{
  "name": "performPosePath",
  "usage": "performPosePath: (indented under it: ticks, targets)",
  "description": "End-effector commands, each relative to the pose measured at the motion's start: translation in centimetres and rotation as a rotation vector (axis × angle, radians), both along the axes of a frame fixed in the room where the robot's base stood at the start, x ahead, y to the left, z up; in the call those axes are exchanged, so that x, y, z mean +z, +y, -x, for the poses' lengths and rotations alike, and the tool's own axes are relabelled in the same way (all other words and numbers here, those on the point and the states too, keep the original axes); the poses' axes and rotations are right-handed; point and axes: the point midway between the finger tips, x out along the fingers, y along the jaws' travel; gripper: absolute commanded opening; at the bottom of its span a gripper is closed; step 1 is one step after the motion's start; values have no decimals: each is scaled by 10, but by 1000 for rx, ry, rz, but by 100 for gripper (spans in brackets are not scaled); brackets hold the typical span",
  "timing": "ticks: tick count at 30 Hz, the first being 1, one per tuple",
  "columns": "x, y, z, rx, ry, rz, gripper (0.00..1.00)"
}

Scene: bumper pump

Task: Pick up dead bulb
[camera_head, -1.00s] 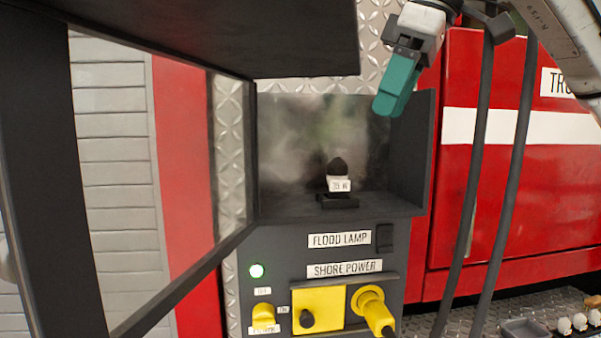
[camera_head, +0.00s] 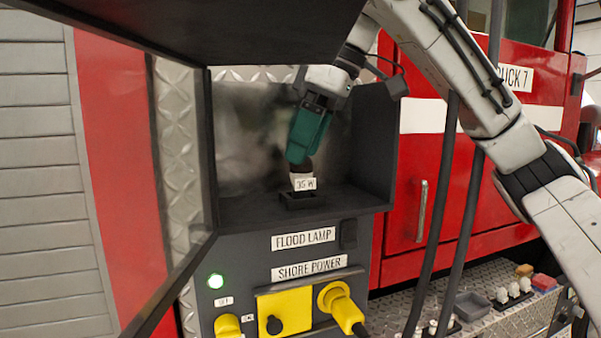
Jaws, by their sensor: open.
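The dead bulb (camera_head: 303,168) stands upright in a dark socket inside the open flood lamp housing (camera_head: 235,212). Its pale base carries a "35 W" label (camera_head: 304,184). Its dark top is now mostly hidden by my gripper. My gripper (camera_head: 298,158), with green fingers, reaches down into the housing and is open. Its fingertips are at the bulb's top; I cannot tell whether they touch it.
The housing's side wall (camera_head: 376,150) stands close to the right of my gripper, and a dark raised cover overhangs above. Black hoses hang at the right. Several small bulbs (camera_head: 513,292) stand on the lower right ledge.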

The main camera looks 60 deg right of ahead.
Motion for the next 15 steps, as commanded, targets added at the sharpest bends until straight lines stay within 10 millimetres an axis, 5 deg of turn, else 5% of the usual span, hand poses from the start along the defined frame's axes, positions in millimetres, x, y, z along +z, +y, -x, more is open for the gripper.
performPosePath:
  ticks: [7,15]
  targets:
    - [-28,2,-7,0,2,0,66]
    - [-32,3,-8,1,0,-1,66]
